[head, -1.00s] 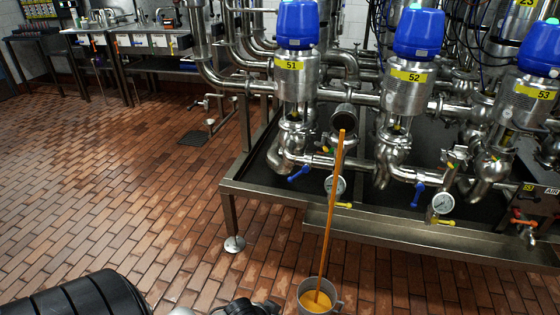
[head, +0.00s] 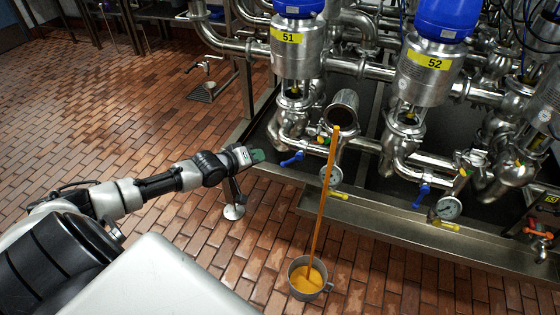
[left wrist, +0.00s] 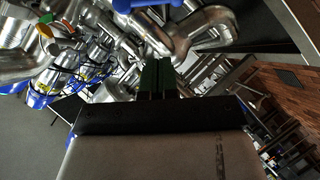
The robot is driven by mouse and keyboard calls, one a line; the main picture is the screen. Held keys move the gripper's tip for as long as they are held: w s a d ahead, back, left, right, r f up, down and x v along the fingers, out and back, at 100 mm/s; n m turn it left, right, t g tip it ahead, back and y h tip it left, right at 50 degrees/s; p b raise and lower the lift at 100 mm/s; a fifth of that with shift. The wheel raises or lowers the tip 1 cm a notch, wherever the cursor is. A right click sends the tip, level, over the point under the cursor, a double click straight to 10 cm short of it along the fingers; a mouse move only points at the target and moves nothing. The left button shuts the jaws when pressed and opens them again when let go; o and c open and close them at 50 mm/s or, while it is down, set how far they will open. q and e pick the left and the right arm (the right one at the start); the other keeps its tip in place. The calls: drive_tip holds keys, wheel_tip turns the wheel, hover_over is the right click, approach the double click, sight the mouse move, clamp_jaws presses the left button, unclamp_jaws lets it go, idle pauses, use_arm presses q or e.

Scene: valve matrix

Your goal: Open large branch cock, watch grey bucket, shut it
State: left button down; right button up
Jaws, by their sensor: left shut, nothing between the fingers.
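An orange stream (head: 318,210) falls from the mouth of an open steel pipe (head: 343,104) into the grey bucket (head: 292,277) on the floor, which holds orange liquid (head: 308,281). A blue lever (head: 292,160) sits on the pipework left of the stream. A small green and orange handle (head: 323,140) is by the pipe mouth. Which of these is the large branch cock, I cannot tell. My left gripper (head: 256,155) is shut and empty, left of and apart from the blue lever. In the left wrist view its dark green fingers (left wrist: 157,78) are together, below a blue handle (left wrist: 146,4). My right gripper is not in view.
Valve units 51 (head: 298,48) and 52 (head: 428,72) stand over a steel drip tray (head: 395,232). Another blue lever (head: 422,196), a gauge (head: 448,208) and a red-handled tap (head: 531,232) are to the right. The tiled floor at left is open.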

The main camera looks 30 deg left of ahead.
sight(291, 160)
use_arm(q)
drive_tip(key=w+d+f+b, duration=0.1)
drive_tip(key=w+d+f, duration=0.3)
drive_tip(key=w, duration=0.2)
drive_tip(key=shift+w+f, duration=0.3)
drive_tip(key=shift+f, duration=0.1)
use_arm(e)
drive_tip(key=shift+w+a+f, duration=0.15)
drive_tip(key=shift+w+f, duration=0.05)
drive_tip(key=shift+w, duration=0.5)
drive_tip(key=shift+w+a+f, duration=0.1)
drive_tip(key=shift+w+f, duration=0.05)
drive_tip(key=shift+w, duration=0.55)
